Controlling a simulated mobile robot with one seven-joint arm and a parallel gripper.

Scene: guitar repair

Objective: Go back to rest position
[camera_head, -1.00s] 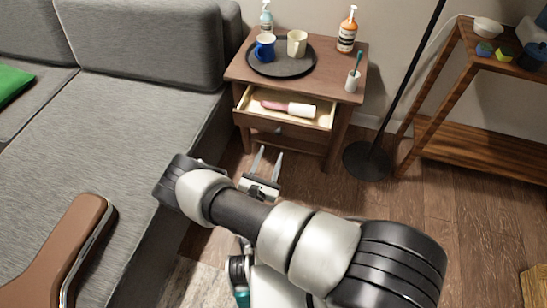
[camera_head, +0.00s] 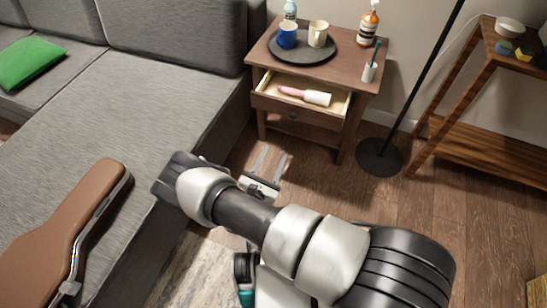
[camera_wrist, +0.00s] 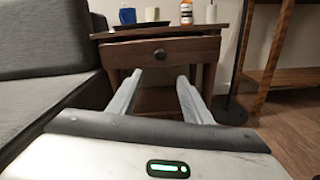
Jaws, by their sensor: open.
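My gripper (camera_head: 270,163) is open and empty, low in front of the wooden side table (camera_head: 345,75). In the wrist view its two fingers (camera_wrist: 160,80) point toward the table, apart from each other with nothing between them. The table's drawer (camera_head: 262,98) is pulled open. A pink and white cylindrical item (camera_head: 304,95) lies inside it. In the wrist view only the drawer front with its dark knob (camera_wrist: 160,55) shows, above the fingers, and the drawer's inside is hidden.
A dark round tray (camera_head: 283,55) holds a blue mug and a cream mug. A grey sofa (camera_head: 110,110) with a brown guitar case (camera_head: 60,230) is at left. A lamp base (camera_head: 380,157) and wooden shelf (camera_head: 480,148) stand at right. Bare floor (camera_head: 430,220) lies at right.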

